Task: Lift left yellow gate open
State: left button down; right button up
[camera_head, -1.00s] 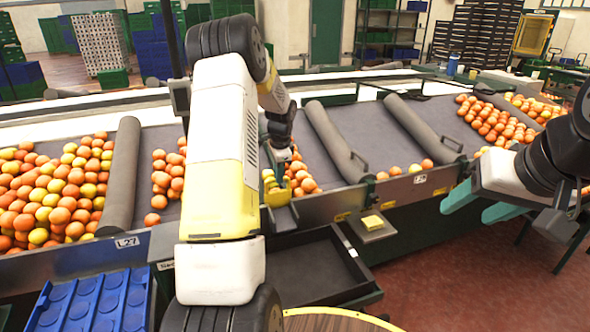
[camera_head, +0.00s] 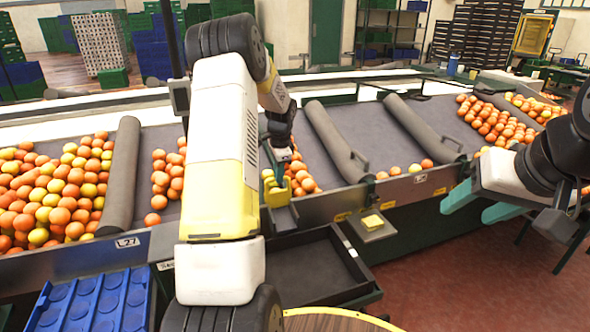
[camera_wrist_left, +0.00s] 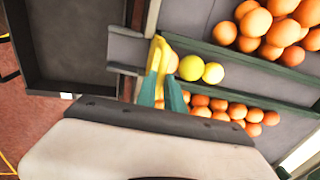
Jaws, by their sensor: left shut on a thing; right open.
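The left yellow gate (camera_head: 277,198) stands at the front edge of the sorting belt, at a small grey chute (camera_head: 284,218). My left gripper (camera_wrist_left: 166,92) is shut on this gate; its teal fingers hold the gate's yellow upper part (camera_wrist_left: 154,56) in the left wrist view. In the head view my left arm covers part of the gripper. Two yellow fruits (camera_wrist_left: 202,70) and an orange lie right beside the gate. My right gripper (camera_head: 480,205) is open and empty at the right, in front of the belt.
A black tray (camera_head: 318,268) lies below the left chute. A blue crate (camera_head: 92,302) is at lower left. Grey rollers (camera_head: 336,142) divide the belt, with oranges (camera_head: 60,195) piled between them.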

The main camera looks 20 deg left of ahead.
pick_arm(q)
notch_tip(320, 180, up, 8)
jog(key=shift+w+f, duration=0.1)
jog(key=c, duration=1.5)
grip_release()
jog(key=shift+o, duration=0.2)
notch_tip(320, 180, up, 8)
jog(key=s, duration=0.1)
jog(key=shift+s+d, duration=0.2)
jog(key=shift+d, duration=0.25)
jog(key=shift+f, duration=0.15)
